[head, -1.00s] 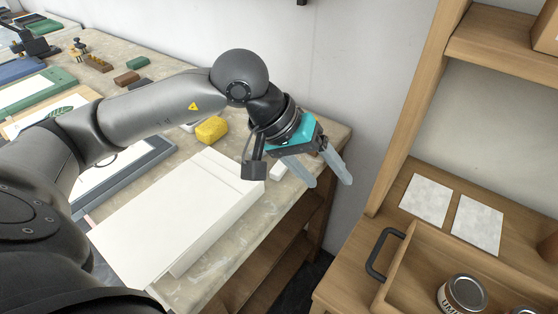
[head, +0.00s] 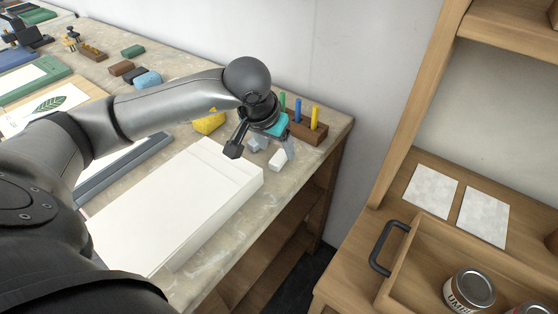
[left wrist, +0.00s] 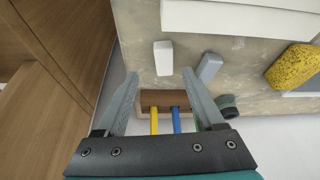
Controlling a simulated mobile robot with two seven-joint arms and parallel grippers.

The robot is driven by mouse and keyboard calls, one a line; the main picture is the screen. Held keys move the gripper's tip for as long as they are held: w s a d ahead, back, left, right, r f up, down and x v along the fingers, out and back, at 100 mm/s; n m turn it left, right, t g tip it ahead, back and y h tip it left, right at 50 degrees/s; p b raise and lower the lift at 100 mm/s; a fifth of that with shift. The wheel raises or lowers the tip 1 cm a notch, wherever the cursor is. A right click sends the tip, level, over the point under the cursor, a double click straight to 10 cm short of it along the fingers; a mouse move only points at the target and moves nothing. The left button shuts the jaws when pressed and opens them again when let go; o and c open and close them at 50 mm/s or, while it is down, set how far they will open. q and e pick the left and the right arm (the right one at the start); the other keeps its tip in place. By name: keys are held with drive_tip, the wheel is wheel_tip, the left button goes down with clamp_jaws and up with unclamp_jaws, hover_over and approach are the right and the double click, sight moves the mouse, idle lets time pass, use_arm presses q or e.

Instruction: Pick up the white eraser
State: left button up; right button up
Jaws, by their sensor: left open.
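The white eraser (head: 277,160) lies on the worktable near its right edge, and it also shows in the left wrist view (left wrist: 163,58). My left gripper (head: 274,147) is above the table close to it, pointing down, open and empty. In the left wrist view the eraser lies just beyond the gap between the two fingertips (left wrist: 160,74). A grey block (left wrist: 210,67) lies beside the eraser, near the other finger. I cannot tell the exact height of the fingertips above the eraser. My right gripper is not in view.
A wooden holder (head: 309,131) with coloured sticks stands behind the eraser. A yellow sponge (head: 209,122) and a thick white paper stack (head: 180,205) are to the left. The table edge drops off to the right; a wooden drawer with cans (head: 468,290) is beyond.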

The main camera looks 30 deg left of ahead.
sight(279, 157)
use_arm(q)
drive_tip(key=x, duration=0.4)
drive_tip(key=shift+w+a+f+b, duration=0.1)
drive_tip(key=shift+a+f+b, duration=0.1)
drive_tip(key=shift+a+b, duration=0.2)
drive_tip(key=shift+w+f, duration=0.1)
drive_tip(key=shift+f, duration=0.2)
drive_tip(key=shift+w, duration=0.1)
drive_tip(key=c, duration=0.6)
clamp_jaws()
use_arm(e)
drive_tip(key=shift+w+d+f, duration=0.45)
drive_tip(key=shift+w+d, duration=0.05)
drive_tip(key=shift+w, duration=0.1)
